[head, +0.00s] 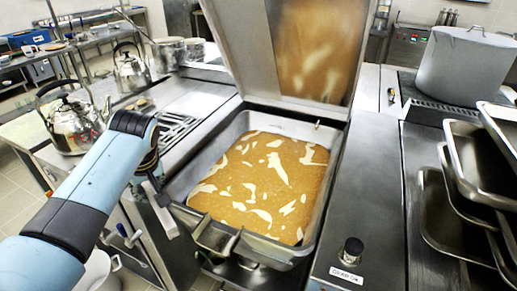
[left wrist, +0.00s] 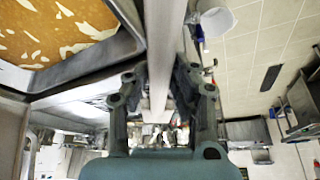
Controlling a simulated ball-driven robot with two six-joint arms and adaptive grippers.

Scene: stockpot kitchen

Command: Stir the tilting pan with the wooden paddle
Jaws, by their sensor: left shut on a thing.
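The tilting pan (head: 311,217) stands open in the middle of the head view, its lid (head: 230,50) raised behind it. It holds an orange-brown food (head: 262,185) with pale streaks, which also shows at the upper left of the left wrist view (left wrist: 50,28). My left gripper (head: 155,190) is beside the pan's left front corner, outside the pan. In the left wrist view my left gripper (left wrist: 159,82) has its fingers on both sides of a long pale grey bar (left wrist: 164,45) and is shut on it. I cannot make out the wooden paddle. My right gripper is out of view.
Kettles (head: 75,125) stand on the left counter. A large stockpot (head: 465,65) and stacked metal trays (head: 440,215) are on the right. A control knob (head: 351,250) sits on the panel right of the pan. A white bucket (head: 97,270) is below my left arm.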

